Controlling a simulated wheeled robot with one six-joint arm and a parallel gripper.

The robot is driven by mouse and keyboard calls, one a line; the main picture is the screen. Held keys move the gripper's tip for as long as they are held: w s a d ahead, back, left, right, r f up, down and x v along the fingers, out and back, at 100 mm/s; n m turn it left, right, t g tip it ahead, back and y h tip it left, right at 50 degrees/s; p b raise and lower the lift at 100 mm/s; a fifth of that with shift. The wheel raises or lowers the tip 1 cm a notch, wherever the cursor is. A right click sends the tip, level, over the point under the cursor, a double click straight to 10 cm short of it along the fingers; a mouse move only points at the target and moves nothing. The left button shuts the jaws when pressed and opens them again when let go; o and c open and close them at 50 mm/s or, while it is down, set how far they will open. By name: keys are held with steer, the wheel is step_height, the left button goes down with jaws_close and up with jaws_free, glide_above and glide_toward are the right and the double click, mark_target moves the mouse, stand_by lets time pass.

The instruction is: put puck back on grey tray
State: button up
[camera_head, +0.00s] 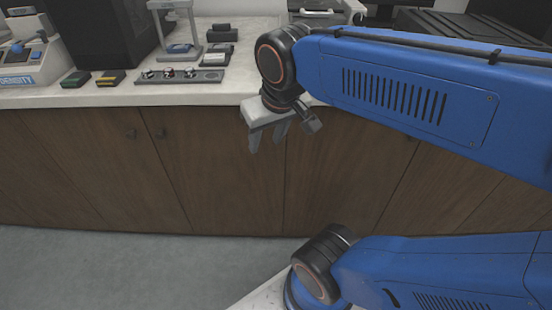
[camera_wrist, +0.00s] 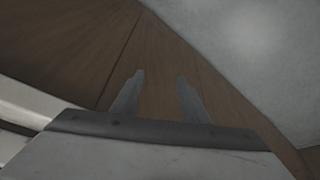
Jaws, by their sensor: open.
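The grey tray (camera_head: 212,76) is a long flat strip near the front edge of the white counter, left of my gripper in the head view. Several small round pieces that look like pucks (camera_head: 169,73) sit along it, too small to make out well. I cannot tell any separate puck apart from these. My gripper (camera_head: 267,140) is open and empty, pointing down in front of the wooden cabinet doors, just past the counter edge. In the wrist view the two fingers (camera_wrist: 160,80) are apart with nothing between them.
Black blocks with green (camera_head: 76,79) and yellow (camera_head: 111,77) parts lie left of the tray. A grey stand (camera_head: 176,8) rises behind it. A blue-and-white device marked DENSITY (camera_head: 28,60) and a large dark box (camera_head: 108,30) stand further left. The floor before the cabinets (camera_head: 140,265) is clear.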

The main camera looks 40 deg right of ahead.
steer(key=shift+n, duration=0.5)
steer(key=s+f, duration=0.1)
steer(key=f, duration=0.1)
steer(key=s+f, duration=0.2)
steer(key=shift+s+d, duration=0.15)
steer(key=shift+s, duration=0.1)
